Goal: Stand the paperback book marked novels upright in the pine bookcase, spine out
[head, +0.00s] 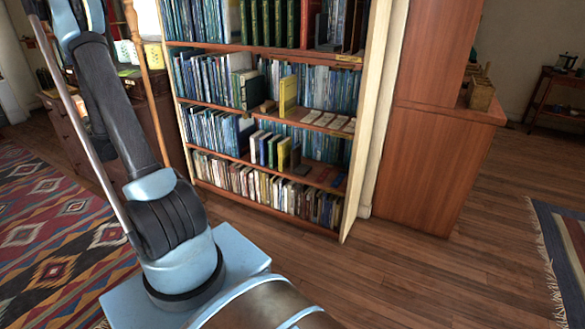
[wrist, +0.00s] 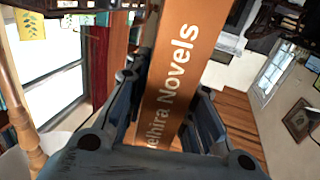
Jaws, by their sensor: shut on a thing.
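An orange book (wrist: 182,62) with white lettering ending in "Novels" stands between the fingers of my gripper (wrist: 168,92) in the wrist view. My gripper is shut on it, and the fingers and palm hide part of the cover. The head view shows neither the gripper nor the book. The wooden bookcase (head: 367,125) stands ahead in the head view, its shelves facing me. The third shelf down holds blue books at the left, a few thicker books near the middle and a more open front stretch at the right.
A yellow book (head: 288,96) stands on the second shelf. A reddish wooden cabinet (head: 437,155) stands right of the bookcase. A patterned rug (head: 60,220) lies at the left and a blue rug (head: 565,250) at the right. Bare floor (head: 420,275) lies between.

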